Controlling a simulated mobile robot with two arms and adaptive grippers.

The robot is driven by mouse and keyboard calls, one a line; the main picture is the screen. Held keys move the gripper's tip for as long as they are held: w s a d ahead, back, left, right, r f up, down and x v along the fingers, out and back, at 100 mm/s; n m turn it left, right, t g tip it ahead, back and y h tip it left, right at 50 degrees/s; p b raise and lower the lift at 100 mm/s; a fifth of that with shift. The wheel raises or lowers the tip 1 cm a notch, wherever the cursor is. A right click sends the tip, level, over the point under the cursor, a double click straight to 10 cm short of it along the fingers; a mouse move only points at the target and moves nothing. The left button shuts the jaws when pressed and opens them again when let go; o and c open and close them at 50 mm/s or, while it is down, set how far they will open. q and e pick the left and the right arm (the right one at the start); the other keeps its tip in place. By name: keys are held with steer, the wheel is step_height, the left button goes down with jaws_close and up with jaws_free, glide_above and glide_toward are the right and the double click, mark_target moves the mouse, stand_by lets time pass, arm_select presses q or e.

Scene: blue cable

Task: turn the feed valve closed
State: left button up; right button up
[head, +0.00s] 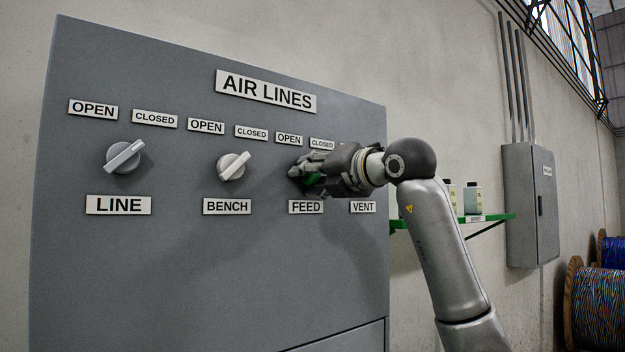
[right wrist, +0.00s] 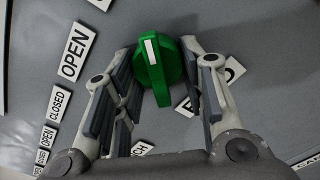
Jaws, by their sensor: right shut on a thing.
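The feed valve is a green knob (head: 313,181) on the grey panel, above the FEED label (head: 306,207) and mostly hidden by my right gripper (head: 306,175) in the head view. The right wrist view shows the green knob (right wrist: 163,72) between the fingers of my right gripper (right wrist: 160,72), which is shut on it. The knob's ridge runs nearly upright in that view, with a white mark towards its upper end. The feed OPEN label (right wrist: 75,50) lies to its left; part of another label (right wrist: 100,3) shows at the top. My left gripper is not in view.
The grey panel (head: 200,290) also carries the LINE knob (head: 124,156) and the BENCH knob (head: 233,166), both light grey. The VENT label (head: 362,207) is right of FEED; its knob is hidden by my arm. A green shelf (head: 490,222) with bottles stands behind my arm.

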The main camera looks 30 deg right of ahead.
steer(key=shift+m, duration=0.4)
steer(key=o, duration=0.9)
steer(key=shift+o, duration=0.2)
steer(key=shift+s, duration=0.1)
steer(key=s+d, duration=0.1)
steer(key=s, duration=1)
steer(key=shift+s, duration=0.4)
